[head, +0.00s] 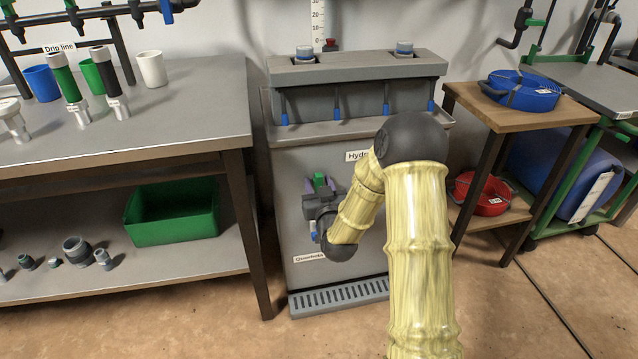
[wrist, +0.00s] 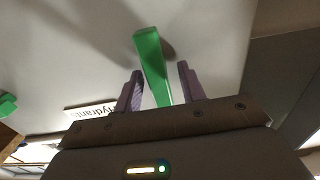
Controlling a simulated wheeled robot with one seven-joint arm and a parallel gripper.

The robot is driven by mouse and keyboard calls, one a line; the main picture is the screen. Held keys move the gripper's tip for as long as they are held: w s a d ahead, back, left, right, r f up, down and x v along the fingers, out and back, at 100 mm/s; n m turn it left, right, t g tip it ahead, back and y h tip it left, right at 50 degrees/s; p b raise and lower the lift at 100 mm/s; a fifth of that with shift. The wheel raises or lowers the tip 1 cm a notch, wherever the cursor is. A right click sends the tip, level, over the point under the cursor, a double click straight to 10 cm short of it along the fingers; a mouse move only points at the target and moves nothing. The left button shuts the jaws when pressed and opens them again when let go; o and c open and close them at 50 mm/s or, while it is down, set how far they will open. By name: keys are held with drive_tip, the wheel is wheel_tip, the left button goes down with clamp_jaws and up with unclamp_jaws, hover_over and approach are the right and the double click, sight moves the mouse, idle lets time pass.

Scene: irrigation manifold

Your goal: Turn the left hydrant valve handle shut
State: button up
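A green valve handle (head: 319,179) shows on the front of the grey hydrant cabinet (head: 291,230), at my gripper (head: 321,186). In the wrist view the green handle (wrist: 152,62) stands between the two purple fingers of my gripper (wrist: 160,72). The fingers are apart, with a gap on each side of the handle, so my gripper is open around it and not closed on it. The handle's base is hidden behind the gripper body. A second green piece (wrist: 8,105) shows at the left edge of the wrist view. My arm covers the right part of the cabinet front.
A workbench (head: 160,130) with cups and fittings stands to the left, with a green bin (head: 172,215) on its lower shelf. A wooden stand (head: 530,108) with a blue coil (head: 522,92) is to the right. A floor grate (head: 340,297) lies before the cabinet.

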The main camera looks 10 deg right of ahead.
clamp_jaws()
drive_tip(key=shift+d, duration=0.1)
